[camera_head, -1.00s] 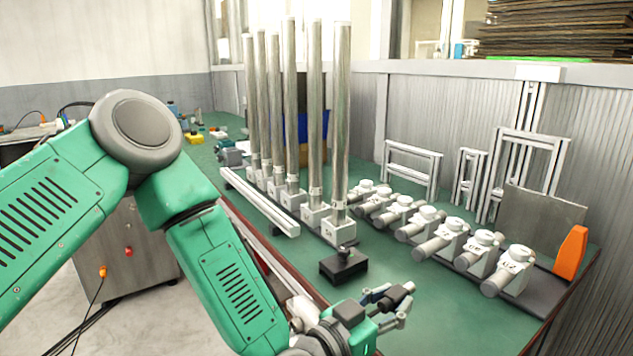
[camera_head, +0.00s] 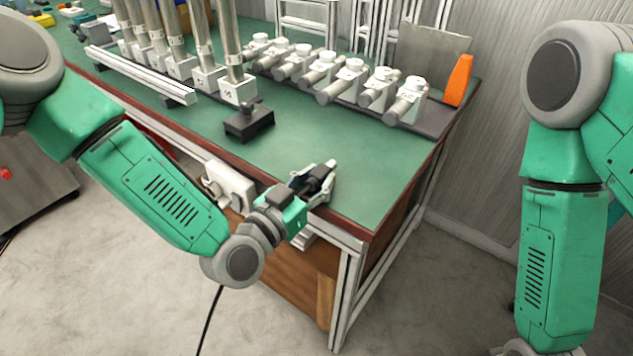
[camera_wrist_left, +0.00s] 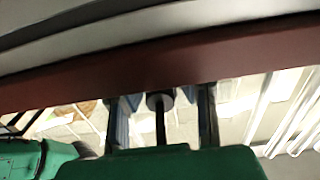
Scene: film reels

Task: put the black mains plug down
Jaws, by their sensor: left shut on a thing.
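The black mains plug (camera_head: 320,180) is held between the fingers of my left gripper (camera_head: 322,176), which is shut on it. In the head view they appear at the front edge of the green-topped table (camera_head: 375,165), near its right corner. In the left wrist view the plug (camera_wrist_left: 160,99) sits between the two fingers (camera_wrist_left: 164,112), with a dark cable running back from it. The table's reddish-brown edge (camera_wrist_left: 150,72) crosses just beyond them. I cannot tell whether the plug touches the table. My right arm is at the right, its gripper out of frame.
A black block with a knob (camera_head: 249,121) stands on the table. Behind it are upright metal tubes (camera_head: 226,45), a row of grey-white fittings (camera_head: 345,80) and an orange wedge (camera_head: 458,82). A white box (camera_head: 230,187) is at the front edge. The right front tabletop is clear.

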